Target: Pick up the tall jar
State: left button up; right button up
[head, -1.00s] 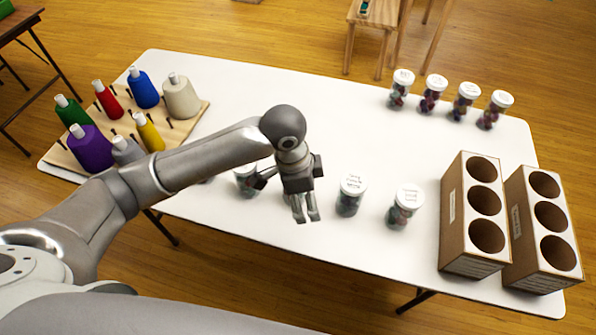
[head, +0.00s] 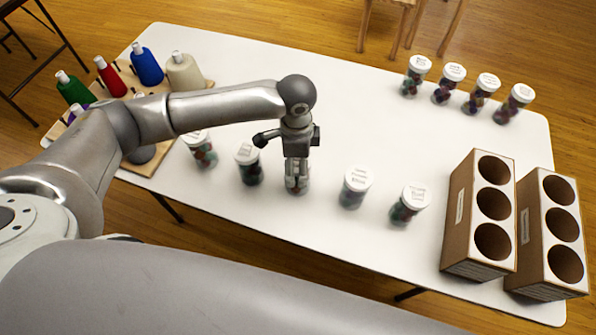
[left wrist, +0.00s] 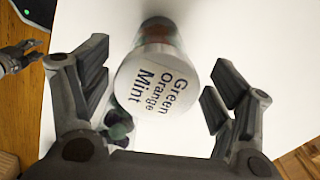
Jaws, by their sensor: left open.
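My left gripper (head: 297,180) is open and points down over a clear jar (head: 297,186) in the middle of the front row. In the left wrist view the jar's white lid (left wrist: 157,82) reads "Green Orange Mint" and lies between the spread fingers of the left gripper (left wrist: 158,92), with a gap on both sides. The jar stands upright on the table; the gripper hides its lid in the head view. A small part of what looks like my right gripper (left wrist: 22,57) shows at the left wrist view's left edge; its jaw state is unclear.
Lidded jars stand close on both sides, one on the left (head: 249,165) and one on the right (head: 355,188). Several more jars (head: 452,85) stand at the back right. Two cardboard holders (head: 462,215) are at right; a spool rack (head: 150,165) is at left. The table centre (head: 370,115) is clear.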

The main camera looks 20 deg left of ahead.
pick_arm(q)
jog(key=shift+d+f, duration=0.15)
jog(key=shift+f, duration=1.75)
jog(key=c, duration=1.1)
